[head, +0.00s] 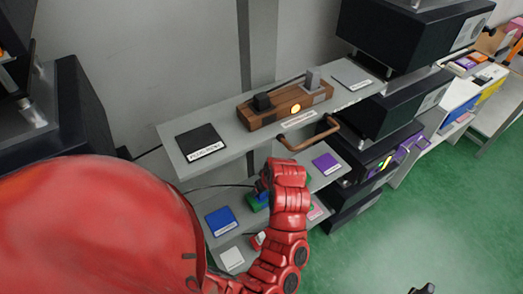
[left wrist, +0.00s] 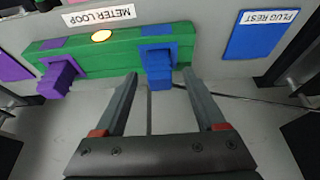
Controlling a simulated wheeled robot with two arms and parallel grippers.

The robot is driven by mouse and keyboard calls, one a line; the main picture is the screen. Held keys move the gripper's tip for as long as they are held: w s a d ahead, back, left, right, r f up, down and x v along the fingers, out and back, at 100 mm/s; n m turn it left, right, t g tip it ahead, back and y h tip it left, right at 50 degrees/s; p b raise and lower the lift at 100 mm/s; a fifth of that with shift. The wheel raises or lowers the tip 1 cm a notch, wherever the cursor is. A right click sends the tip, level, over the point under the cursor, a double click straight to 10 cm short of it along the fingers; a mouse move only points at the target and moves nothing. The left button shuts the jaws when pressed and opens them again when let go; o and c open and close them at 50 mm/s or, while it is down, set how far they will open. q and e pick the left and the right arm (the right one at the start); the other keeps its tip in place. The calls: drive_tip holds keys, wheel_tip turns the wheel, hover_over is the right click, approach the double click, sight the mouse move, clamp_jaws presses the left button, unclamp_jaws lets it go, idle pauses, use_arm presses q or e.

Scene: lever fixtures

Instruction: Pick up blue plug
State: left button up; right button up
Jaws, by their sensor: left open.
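The blue plug (left wrist: 158,70) sits in a blue socket on a green block labelled METER LOOP (left wrist: 100,63). My left gripper (left wrist: 160,74) is open, its two fingers pointing at the block on either side of the blue plug. No grip on the plug shows, and I cannot tell whether a finger touches it. In the head view my left arm reaches to the lower shelf, its gripper (head: 263,187) largely hidden by the red wrist. The green block (head: 257,203) shows only in part there.
A purple plug (left wrist: 58,80) is on the block's left. The blue PLUG REST pad (left wrist: 254,35) lies to the right; in the head view it is left of my wrist (head: 221,220).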

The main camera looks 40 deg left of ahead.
use_arm(q)
drive_tip(key=shift+a+f, duration=0.2)
drive_tip(key=shift+f, duration=0.4)
drive_tip(key=shift+w, duration=0.1)
clamp_jaws()
drive_tip(key=shift+r, duration=0.1)
